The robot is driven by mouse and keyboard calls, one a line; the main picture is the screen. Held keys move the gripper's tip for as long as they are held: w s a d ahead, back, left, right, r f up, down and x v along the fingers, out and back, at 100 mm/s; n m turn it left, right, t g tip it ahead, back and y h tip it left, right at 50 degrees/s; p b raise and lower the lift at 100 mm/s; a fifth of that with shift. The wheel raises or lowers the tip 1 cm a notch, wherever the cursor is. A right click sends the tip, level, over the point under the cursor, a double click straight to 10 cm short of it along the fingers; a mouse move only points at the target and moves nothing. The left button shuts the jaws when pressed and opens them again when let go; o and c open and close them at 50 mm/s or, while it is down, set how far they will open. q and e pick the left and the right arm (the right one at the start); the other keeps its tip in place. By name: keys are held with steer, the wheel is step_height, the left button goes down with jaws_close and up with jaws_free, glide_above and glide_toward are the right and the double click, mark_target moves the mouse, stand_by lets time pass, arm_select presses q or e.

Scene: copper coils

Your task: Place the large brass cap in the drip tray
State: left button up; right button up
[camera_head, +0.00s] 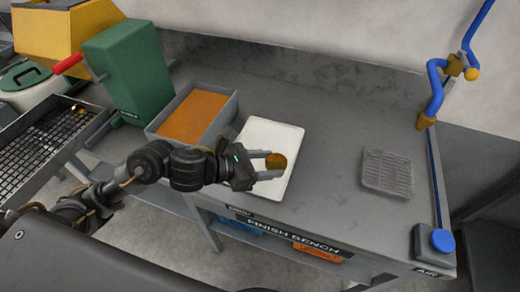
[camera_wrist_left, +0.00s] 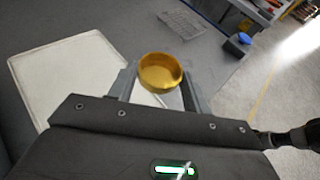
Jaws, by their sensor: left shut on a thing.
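The large brass cap (camera_head: 276,161) is a round golden cup. It is held between the fingertips of my left gripper (camera_head: 268,166), over the right part of the white mat in the head view. In the left wrist view the brass cap (camera_wrist_left: 160,72) shows its open hollow side, between the two grey fingers of my left gripper (camera_wrist_left: 160,85). The drip tray (camera_head: 387,173) is a grey ribbed tray lying on the bench to the right of the gripper. It also shows in the left wrist view (camera_wrist_left: 181,24) at the top. My right gripper is not in view.
The white mat (camera_head: 262,188) lies on the grey bench (camera_head: 330,150). A grey bin with orange-brown contents (camera_head: 196,112) stands left of it. A blue-topped box (camera_head: 436,243) and blue hose (camera_head: 436,90) are at the right. Bench between mat and tray is clear.

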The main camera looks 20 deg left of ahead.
arm_select(q)
steer(key=s+a+r+n+t+y+p, duration=0.2)
steer(key=s+a+p, duration=0.25)
steer(key=a, duration=0.45)
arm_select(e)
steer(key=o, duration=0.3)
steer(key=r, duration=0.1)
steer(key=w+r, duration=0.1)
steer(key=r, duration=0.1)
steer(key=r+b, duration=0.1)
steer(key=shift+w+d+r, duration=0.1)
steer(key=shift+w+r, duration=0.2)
arm_select(q)
steer(key=b, duration=1)
glide_above(254, 164)
steer(key=f, duration=0.6)
steer(key=s+f, duration=0.1)
steer(key=f, duration=0.1)
steer(key=shift+a+f, duration=0.15)
steer(key=shift+f, duration=0.25)
steer(key=shift+w+f, duration=0.3)
steer(key=shift+f, duration=0.05)
steer(key=f, duration=0.3)
steer(key=shift+w, duration=0.2)
steer(key=shift+f, duration=0.4)
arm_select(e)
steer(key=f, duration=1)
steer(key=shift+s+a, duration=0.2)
